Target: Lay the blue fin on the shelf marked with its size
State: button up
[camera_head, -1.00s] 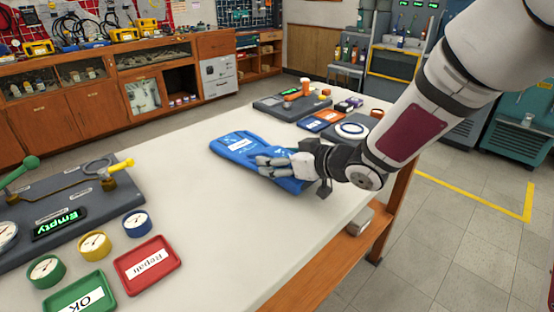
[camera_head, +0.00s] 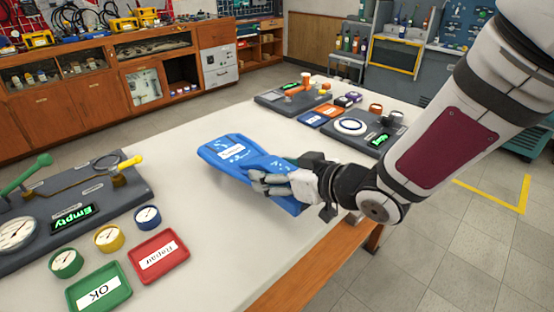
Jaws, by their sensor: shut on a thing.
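The blue fin (camera_head: 228,152) is a flat blue piece with a white label, in the middle of the head view. My gripper (camera_head: 268,183) is shut on its near right end. The fin's wide end points to the upper left, and it appears slightly raised over the white table top (camera_head: 200,220). The gripper's fingers hide part of the fin's narrow end. I cannot make out a shelf marked with a size.
Green OK (camera_head: 82,304) and red Repair (camera_head: 172,265) trays, several small gauges (camera_head: 109,238) and a dark test panel (camera_head: 100,225) occupy the left. Other dark panels (camera_head: 370,145) and small trays stand at the back right. The table's middle is clear.

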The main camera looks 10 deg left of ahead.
aim_at(274, 184)
jog(key=shift+s+r+p, duration=0.2)
jog(key=shift+s+p, duration=0.7)
jog(key=shift+p, duration=1.1)
jog(key=shift+s+r+p, duration=0.2)
jog(key=shift+s+p, duration=0.65)
jog(key=shift+p, duration=1.15)
jog(key=shift+s+d+f+p, duration=0.1)
jog(key=shift+s+p, duration=0.45)
jog(key=shift+p, duration=0.55)
jog(key=shift+s, duration=0.1)
